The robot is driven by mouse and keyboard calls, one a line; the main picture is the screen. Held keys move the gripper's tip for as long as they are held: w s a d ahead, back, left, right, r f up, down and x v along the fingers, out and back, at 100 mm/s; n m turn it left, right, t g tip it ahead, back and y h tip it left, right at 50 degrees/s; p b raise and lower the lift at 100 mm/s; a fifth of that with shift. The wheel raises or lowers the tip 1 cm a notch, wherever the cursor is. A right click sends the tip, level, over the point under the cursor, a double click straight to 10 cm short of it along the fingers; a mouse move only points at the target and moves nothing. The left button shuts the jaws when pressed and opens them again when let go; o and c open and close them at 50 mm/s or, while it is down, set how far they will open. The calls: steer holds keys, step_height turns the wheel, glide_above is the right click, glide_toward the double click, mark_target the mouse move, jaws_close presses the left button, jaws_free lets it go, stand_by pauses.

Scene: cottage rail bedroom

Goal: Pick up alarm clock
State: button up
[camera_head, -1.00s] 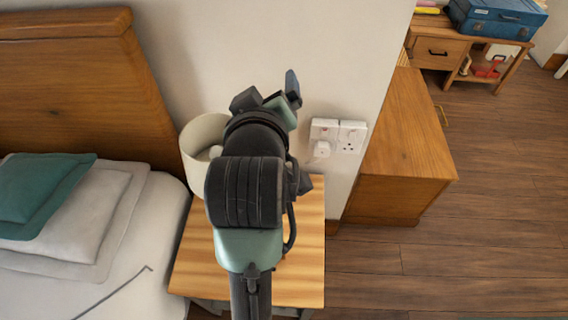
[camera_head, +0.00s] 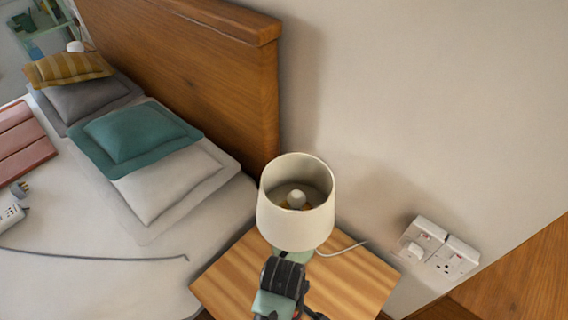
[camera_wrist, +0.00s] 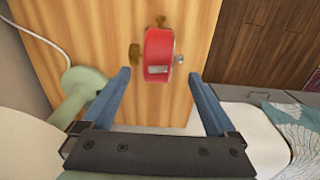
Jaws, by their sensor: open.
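In the wrist view, a red round alarm clock (camera_wrist: 158,54) with brass-coloured knobs sits on the wooden nightstand top (camera_wrist: 195,20). My gripper (camera_wrist: 162,82) is open, with its two blue fingers spread on either side below the clock in the picture. Nothing is between the fingers, and the clock lies just beyond the tips. In the head view, the clock cannot be seen; my arm and the lamp cover that part of the nightstand (camera_head: 355,280).
A lamp with a cream shade (camera_head: 295,215) stands on the nightstand, close to my arm; its green base (camera_wrist: 85,95) is left of my gripper. Its cable runs to the wall sockets (camera_head: 440,250). The bed (camera_head: 120,270) with pillows is at the left.

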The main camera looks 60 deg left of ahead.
steer(key=shift+w+a+f+b, duration=0.1)
steer(key=shift+f+b, duration=0.1)
steer(key=shift+f, duration=1.35)
steer(key=shift+a+f+b, duration=0.1)
steer(key=shift+f+b, duration=0.05)
steer(key=shift+f, duration=1.35)
steer(key=shift+c, duration=0.3)
jaws_close()
steer(key=shift+r, duration=0.1)
